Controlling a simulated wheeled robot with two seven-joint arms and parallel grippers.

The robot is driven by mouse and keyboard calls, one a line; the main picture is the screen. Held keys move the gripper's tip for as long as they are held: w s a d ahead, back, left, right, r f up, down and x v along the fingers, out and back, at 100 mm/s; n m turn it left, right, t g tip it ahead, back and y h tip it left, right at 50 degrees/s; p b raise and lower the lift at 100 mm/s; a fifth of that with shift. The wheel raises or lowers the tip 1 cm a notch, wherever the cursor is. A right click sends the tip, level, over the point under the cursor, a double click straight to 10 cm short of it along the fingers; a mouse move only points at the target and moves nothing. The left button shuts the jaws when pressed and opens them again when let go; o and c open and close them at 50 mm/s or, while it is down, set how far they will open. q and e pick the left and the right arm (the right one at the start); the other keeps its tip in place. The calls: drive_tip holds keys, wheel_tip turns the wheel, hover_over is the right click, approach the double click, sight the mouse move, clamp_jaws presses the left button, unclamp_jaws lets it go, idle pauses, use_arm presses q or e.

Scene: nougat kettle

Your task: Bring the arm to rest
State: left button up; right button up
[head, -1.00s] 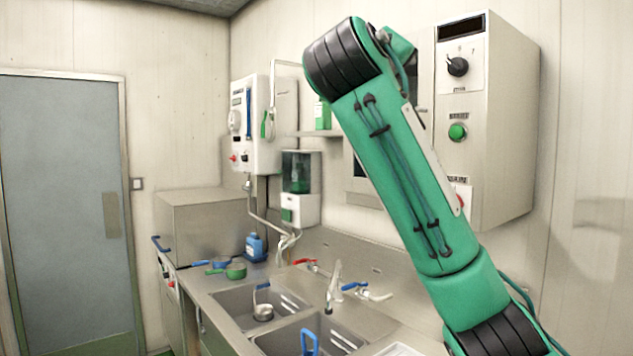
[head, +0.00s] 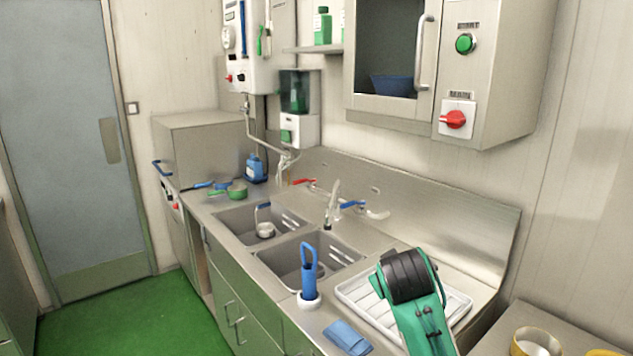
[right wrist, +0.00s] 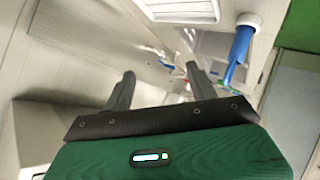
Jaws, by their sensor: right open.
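My right arm (head: 418,300) shows at the lower right in the head view, its green link and black joint in front of the white drying tray (head: 462,302). The gripper end is hidden in that view. In the right wrist view my right gripper (right wrist: 158,88) is open, its two dark fingers apart with nothing between them. The fingers point toward the sink counter, which looks blurred beyond them. My left gripper is in neither view.
The steel counter holds two basins (head: 262,224), a blue-handled brush in a white holder (head: 309,284) and a folded blue cloth (head: 347,337). A wall cabinet (head: 388,108) hangs above. A cream container (head: 535,342) stands at the lower right. Green floor (head: 130,310) is clear at left.

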drive_tip(key=s+d+f+m+g+y, duration=0.1)
drive_tip(key=s+d+f+g, duration=0.1)
drive_tip(key=s+f, duration=0.7)
drive_tip(key=s+d+f+g+y, duration=0.1)
drive_tip(key=s+f, duration=0.6)
drive_tip(key=f, duration=0.4)
drive_tip(key=s+d+f+m+g, duration=0.15)
drive_tip(key=s+f, duration=0.35)
drive_tip(key=s, duration=0.7)
drive_tip(key=s+d+f+m+g, duration=0.1)
drive_tip(key=s+d+f+g, duration=0.3)
drive_tip(key=s, duration=0.8)
wheel_tip(320, 180, down, 34)
drive_tip(key=a+b, duration=0.3)
drive_tip(key=s+d+f+g+b, duration=0.1)
drive_tip(key=s+d+f+b, duration=0.2)
drive_tip(key=s+f, duration=1.7)
wheel_tip(320, 180, down, 4)
drive_tip(key=shift+d+r+n+y, duration=0.2)
drive_tip(key=shift+d+n+y, duration=0.1)
drive_tip(key=shift+d+n, duration=0.15)
